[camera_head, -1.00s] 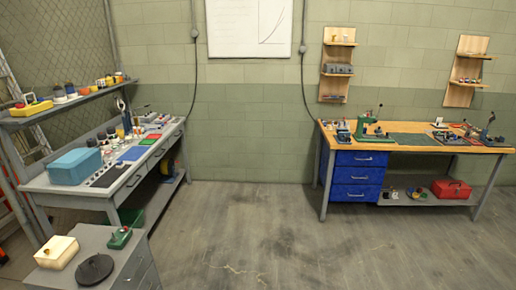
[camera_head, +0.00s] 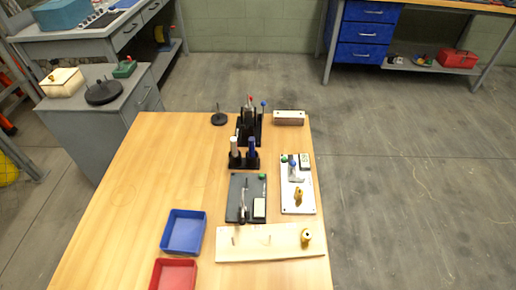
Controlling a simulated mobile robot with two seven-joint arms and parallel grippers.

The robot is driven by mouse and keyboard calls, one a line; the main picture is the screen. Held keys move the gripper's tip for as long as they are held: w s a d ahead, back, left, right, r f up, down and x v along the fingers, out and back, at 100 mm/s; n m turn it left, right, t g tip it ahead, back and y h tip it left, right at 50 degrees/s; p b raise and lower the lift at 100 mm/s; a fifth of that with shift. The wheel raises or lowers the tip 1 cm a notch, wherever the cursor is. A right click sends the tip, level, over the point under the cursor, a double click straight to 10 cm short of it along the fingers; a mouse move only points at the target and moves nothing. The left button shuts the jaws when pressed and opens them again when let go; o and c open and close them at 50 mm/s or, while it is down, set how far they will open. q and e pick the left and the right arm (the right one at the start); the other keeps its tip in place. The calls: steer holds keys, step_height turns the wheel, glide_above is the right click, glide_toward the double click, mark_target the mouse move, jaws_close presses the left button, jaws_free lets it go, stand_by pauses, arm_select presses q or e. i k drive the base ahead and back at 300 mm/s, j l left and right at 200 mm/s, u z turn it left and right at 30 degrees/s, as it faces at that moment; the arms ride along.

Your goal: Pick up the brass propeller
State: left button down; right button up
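I cannot clearly make out a brass propeller at this size. A small yellow-gold piece (camera_head: 307,237) with a dark centre sits at the right end of a pale wooden board (camera_head: 275,252) on the wooden table. Another small gold piece (camera_head: 298,196) is on a light metal plate (camera_head: 289,207) just behind that board. I cannot tell whether either is the propeller. Neither of my grippers is in view.
The wooden table (camera_head: 125,215) also holds a blue tray (camera_head: 184,232), a red tray (camera_head: 174,275), a dark plate fixture (camera_head: 236,188), black holders (camera_head: 243,163) and a thin rod stand (camera_head: 219,119). A grey cabinet (camera_head: 95,135) stands behind left. Floor is clear at right.

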mark_target(298, 197)
steer(key=l, duration=0.15)
steer(key=j+z, duration=0.1)
steer(key=z, duration=0.2)
steer(key=i+j+z, duration=0.2)
steer(key=j+z, duration=0.2)
steer(key=i+j+z, duration=0.1)
steer(key=j+z, duration=0.25)
steer(key=i+j+z, duration=0.1)
steer(key=j+z, duration=0.3)
steer(key=j, duration=0.15)
steer(key=j+z, duration=0.35)
steer(key=j, duration=0.15)
